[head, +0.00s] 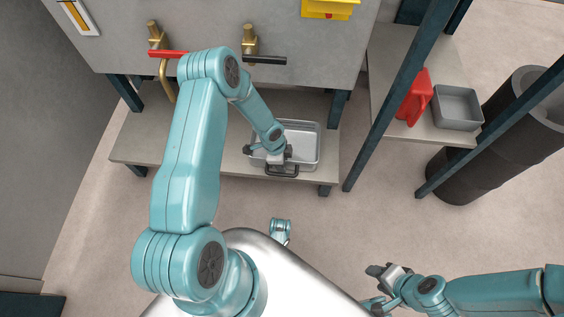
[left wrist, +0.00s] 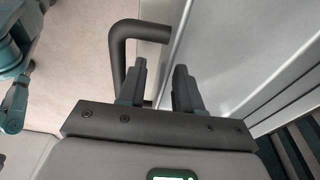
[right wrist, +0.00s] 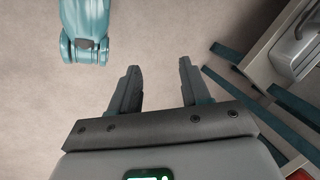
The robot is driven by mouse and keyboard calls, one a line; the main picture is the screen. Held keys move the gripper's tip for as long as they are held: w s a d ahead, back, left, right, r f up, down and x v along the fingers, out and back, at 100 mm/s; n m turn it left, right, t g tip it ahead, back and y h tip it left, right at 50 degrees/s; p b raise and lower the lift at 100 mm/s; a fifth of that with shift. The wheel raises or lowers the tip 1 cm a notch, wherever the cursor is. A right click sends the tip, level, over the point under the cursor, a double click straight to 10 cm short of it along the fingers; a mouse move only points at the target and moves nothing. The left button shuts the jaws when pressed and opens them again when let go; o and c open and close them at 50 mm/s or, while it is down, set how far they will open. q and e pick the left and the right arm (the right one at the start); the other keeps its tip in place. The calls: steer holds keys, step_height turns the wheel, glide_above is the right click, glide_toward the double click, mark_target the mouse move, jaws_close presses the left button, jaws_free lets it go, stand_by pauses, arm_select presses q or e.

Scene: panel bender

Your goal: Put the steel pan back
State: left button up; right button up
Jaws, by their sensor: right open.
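The steel pan (head: 305,146) is a shallow rectangular tray on the low shelf under the grey panel, with a dark loop handle (head: 282,172) on its near side. My left gripper (head: 268,151) is at the pan's near edge, right by the handle. In the left wrist view, the left gripper's fingers (left wrist: 160,82) are apart. The dark handle (left wrist: 122,45) passes behind the left finger, and the pan's metal side (left wrist: 235,50) lies to the right. I cannot tell whether they touch. My right gripper (head: 376,286) is open and empty over the floor; it also shows in the right wrist view (right wrist: 158,80).
The low shelf (head: 150,144) has bare room left of the pan. Red-handled (head: 168,54) and black-handled (head: 265,60) valves hang above it. Dark posts stand to the right, beside a side shelf with a red container (head: 416,98) and a grey bin (head: 458,108).

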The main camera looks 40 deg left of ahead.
arm_select(q)
steer(key=r+p, duration=0.1)
steer(key=r, duration=0.2)
steer(key=a+r+p, duration=0.1)
steer(key=r+p, duration=0.1)
steer(key=r, duration=0.2)
steer(key=s+r+p, duration=0.1)
steer(key=r+p, duration=0.1)
steer(key=r, duration=0.1)
steer(key=shift+a+r, duration=0.3)
steer(key=shift+a, duration=0.05)
steer(key=shift+d+r, duration=0.1)
steer(key=shift+r, duration=0.15)
steer(key=s+d+r+n+h, duration=0.1)
steer(key=s+d+n, duration=0.6)
steer(key=d, duration=0.2)
steer(key=s+d+r+n+h, duration=0.1)
steer(key=s+d+n, duration=0.5)
steer(key=d, duration=0.4)
steer(key=shift+s+d+n+g, duration=0.3)
steer(key=shift+s+n, duration=0.1)
steer(key=shift+s, duration=0.4)
steer(key=shift+r, duration=0.15)
step_height(320, 180, up, 27)
steer(key=p, duration=2.7)
steer(key=shift+r, duration=0.1)
